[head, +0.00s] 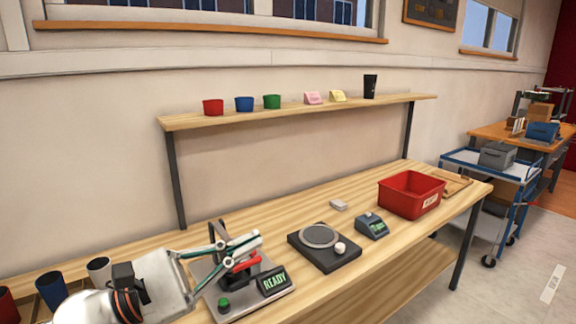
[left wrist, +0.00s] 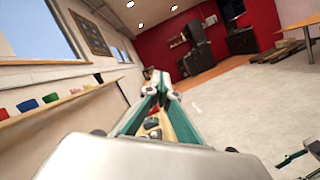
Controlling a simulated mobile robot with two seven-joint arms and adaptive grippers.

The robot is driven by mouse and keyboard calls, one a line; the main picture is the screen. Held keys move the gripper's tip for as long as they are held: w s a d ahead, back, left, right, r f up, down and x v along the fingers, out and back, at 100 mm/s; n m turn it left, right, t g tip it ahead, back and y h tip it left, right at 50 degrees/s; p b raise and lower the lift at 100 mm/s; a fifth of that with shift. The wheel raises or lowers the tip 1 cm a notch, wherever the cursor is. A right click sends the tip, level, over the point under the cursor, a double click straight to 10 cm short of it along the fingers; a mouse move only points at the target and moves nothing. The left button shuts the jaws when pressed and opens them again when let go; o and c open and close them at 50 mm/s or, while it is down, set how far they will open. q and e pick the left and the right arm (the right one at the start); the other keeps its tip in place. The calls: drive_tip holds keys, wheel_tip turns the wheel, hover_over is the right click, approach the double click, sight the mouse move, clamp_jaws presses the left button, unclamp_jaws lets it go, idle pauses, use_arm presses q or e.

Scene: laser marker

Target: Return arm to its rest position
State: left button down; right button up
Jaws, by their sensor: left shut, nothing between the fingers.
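My left gripper (head: 256,239) reaches in from the lower left in the head view, above the laser marker (head: 232,303). Its green and white fingers come together at the tips and hold nothing. The gripper hides part of the marker, whose screen reads READY (head: 273,282). In the left wrist view the closed fingertips (left wrist: 160,82) point out along the bench, with the wall on the left and open floor on the right.
On the workbench (head: 290,213) stand a black device with a round plate (head: 325,262), a small display unit (head: 372,226) and a red bin (head: 411,208). Cups (head: 98,271) stand at the left end. A shelf (head: 310,109) with cups runs behind. A cart (head: 488,170) stands right.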

use_arm(q)
drive_tip(key=w+a+f+n+t+y, duration=0.1)
drive_tip(key=a+f+n+t+y, duration=0.2)
drive_tip(key=f+n, duration=0.65)
drive_tip(key=w+a+f+n+t+y, duration=0.15)
drive_tip(key=f+n+y, duration=0.25)
drive_tip(key=f+n, duration=0.55)
drive_tip(key=w+a+f+n+t+y, duration=0.1)
drive_tip(key=a+f+n+t+y, duration=0.3)
drive_tip(key=n, duration=1)
drive_tip(key=s+a+f+n+g+y, duration=0.1)
drive_tip(key=s+f+n+g, duration=0.1)
drive_tip(key=s+f+n, duration=0.4)
drive_tip(key=s+a+f+n+g+y, duration=0.2)
drive_tip(key=s+f+n, duration=0.4)
drive_tip(key=f, duration=0.7)
drive_tip(key=s+a+f+n+g+y, duration=0.2)
drive_tip(key=s+f+n, duration=0.4)
drive_tip(key=f, duration=0.4)
drive_tip(key=shift+s+n+g, duration=0.15)
drive_tip(key=shift+n+g, duration=0.5)
drive_tip(key=shift+n, duration=0.05)
